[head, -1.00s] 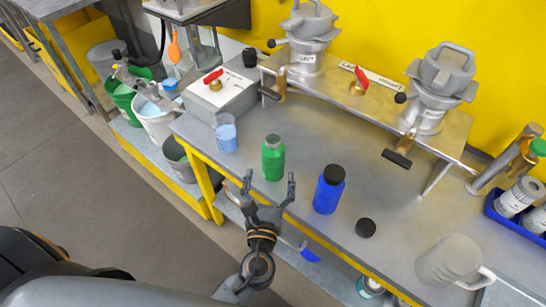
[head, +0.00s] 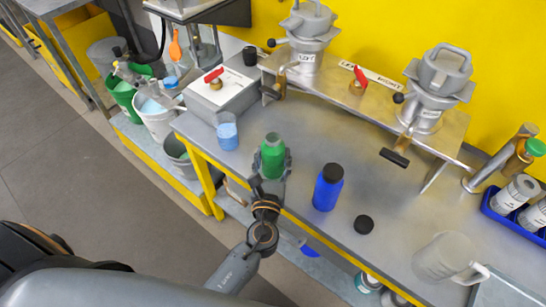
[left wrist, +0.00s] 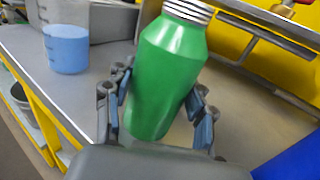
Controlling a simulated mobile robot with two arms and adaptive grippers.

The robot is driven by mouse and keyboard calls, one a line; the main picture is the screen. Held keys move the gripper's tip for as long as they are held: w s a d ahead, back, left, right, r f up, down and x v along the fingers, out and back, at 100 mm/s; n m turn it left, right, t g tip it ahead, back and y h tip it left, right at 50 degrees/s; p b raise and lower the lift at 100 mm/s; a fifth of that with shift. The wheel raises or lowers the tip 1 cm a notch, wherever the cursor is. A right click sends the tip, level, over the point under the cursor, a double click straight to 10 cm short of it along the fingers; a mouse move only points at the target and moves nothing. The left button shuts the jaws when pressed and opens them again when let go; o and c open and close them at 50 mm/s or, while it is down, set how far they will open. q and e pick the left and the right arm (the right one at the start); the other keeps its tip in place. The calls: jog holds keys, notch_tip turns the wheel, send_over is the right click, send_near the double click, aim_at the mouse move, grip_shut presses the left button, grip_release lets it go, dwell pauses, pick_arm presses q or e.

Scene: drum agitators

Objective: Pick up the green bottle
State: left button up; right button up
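The green bottle (head: 273,158) has a bare metal screw neck and stands on the grey bench near its front edge. In the left wrist view the bottle (left wrist: 168,75) fills the middle and seems to lean right. My left gripper (head: 272,172) reaches it from the front. Its fingers (left wrist: 163,95) lie along both sides of the bottle's body and appear to touch it, so the gripper looks shut on it. I cannot see the bottle clear of the bench. My right gripper is not in view.
A blue bottle (head: 328,187) with a black cap stands just right of the green one. A black lid (head: 364,225) lies beyond it. A beaker of blue liquid (head: 228,136) stands to the left. A grey jug (head: 442,259) is at the right. A metal stand (head: 400,120) runs behind.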

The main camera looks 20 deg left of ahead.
pick_arm(q)
jog(key=c, duration=0.5)
jog(key=shift+o, duration=0.2)
jog(key=shift+r, duration=0.25)
